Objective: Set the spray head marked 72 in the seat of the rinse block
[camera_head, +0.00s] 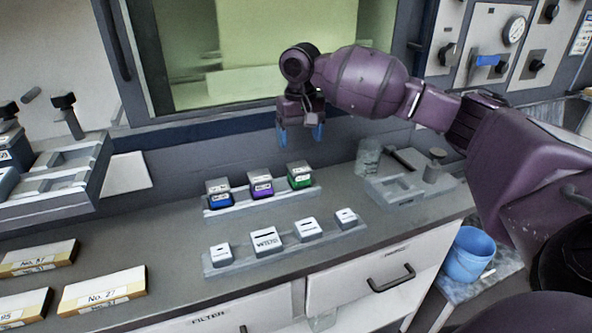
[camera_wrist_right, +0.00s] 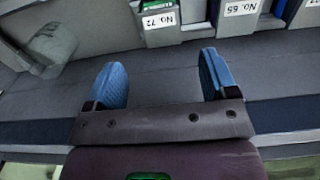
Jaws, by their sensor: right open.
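A spray head with a green band (camera_head: 299,176) stands at the right end of a row of three on a pale rack (camera_head: 240,205). In the right wrist view its label (camera_wrist_right: 160,19) is upside down and seems to read No. 72, the last digit unclear. The neighbouring purple one (camera_head: 261,187) shows as No. 65 (camera_wrist_right: 241,9). My right gripper (camera_head: 301,134) is open and empty, above and behind the green spray head; its blue fingertips (camera_wrist_right: 161,82) are apart from it. A grey block with recesses (camera_head: 395,190), perhaps the rinse block, is on the right. My left gripper is out of view.
A blue-banded spray head (camera_head: 219,194) stands at the rack's left end. A front rack (camera_head: 240,262) holds several white labelled pieces. A clear glass (camera_head: 368,158) stands beside the grey block. Boxes (camera_head: 103,290) lie at left. Bare counter lies between the racks and boxes.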

